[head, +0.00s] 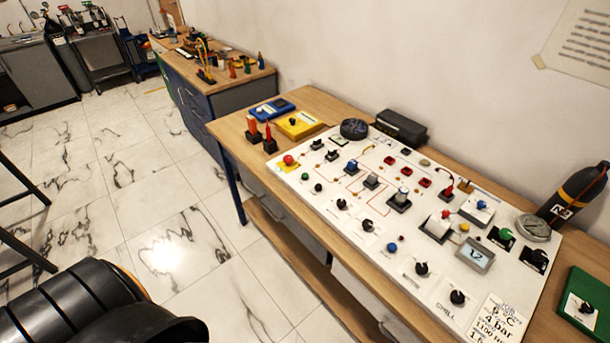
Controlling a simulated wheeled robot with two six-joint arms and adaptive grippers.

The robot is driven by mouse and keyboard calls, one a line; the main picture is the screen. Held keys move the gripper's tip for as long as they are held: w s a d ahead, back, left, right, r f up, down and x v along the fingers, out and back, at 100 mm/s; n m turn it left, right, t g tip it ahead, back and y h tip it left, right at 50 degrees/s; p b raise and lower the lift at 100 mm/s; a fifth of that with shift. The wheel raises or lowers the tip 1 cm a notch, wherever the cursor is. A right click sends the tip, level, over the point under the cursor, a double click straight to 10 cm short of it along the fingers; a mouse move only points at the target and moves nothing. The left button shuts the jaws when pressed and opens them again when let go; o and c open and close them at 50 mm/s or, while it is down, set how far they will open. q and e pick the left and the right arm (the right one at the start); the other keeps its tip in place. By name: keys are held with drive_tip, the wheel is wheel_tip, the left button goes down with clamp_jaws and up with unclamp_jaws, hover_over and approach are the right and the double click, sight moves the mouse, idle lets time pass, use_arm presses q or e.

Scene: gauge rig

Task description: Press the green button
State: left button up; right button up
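A white control panel (330,199) lies on the wooden table. A small round green button (305,176) sits near its left end, just below a red mushroom button (289,160) on a yellow plate. A second green round piece (505,234) sits on a black square plate near the panel's right end; I cannot tell whether it is a button or a knob. Neither green piece is covered. Neither of my gripper's fingertips shows in the head view, and nothing touches the panel.
Black knobs (367,225), switches and a small display (474,254) crowd the panel. A round gauge (533,228) and a dark cylinder (577,192) stand at the right. A green box (584,306) is at the right edge. Yellow (299,124) and blue (272,109) boxes lie behind the panel's left end.

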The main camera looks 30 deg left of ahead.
use_arm(q)
clamp_jaws()
idle(1.4)
